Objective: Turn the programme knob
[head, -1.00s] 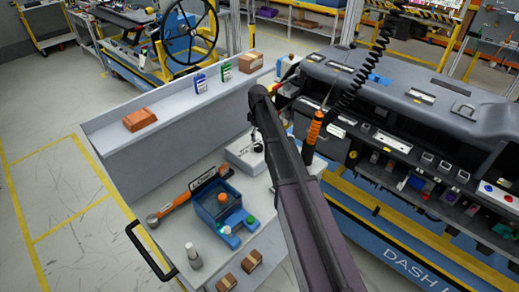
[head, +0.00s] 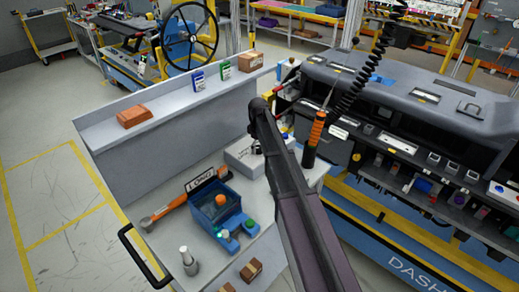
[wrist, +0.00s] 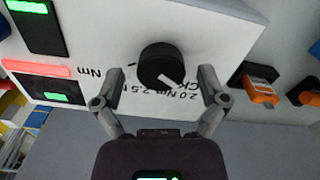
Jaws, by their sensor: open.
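The programme knob (wrist: 161,66) is round and black with a white pointer line. It sits on the face of a white box (wrist: 205,30) with printed Nm numbers, and the pointer is towards the lower right of the wrist view. My gripper (wrist: 162,74) is open, one finger to the left of the knob and one to the right, with a gap on each side. Whether the fingers are level with the knob in depth is hard to tell. In the head view the white box (head: 236,157) stands on the bench, and my arm hides part of it and the gripper.
On the bench are a blue bin (head: 210,212), a hammer (head: 166,211) and a grey bottle (head: 188,262). The dashboard module (head: 420,100) stands to the right.

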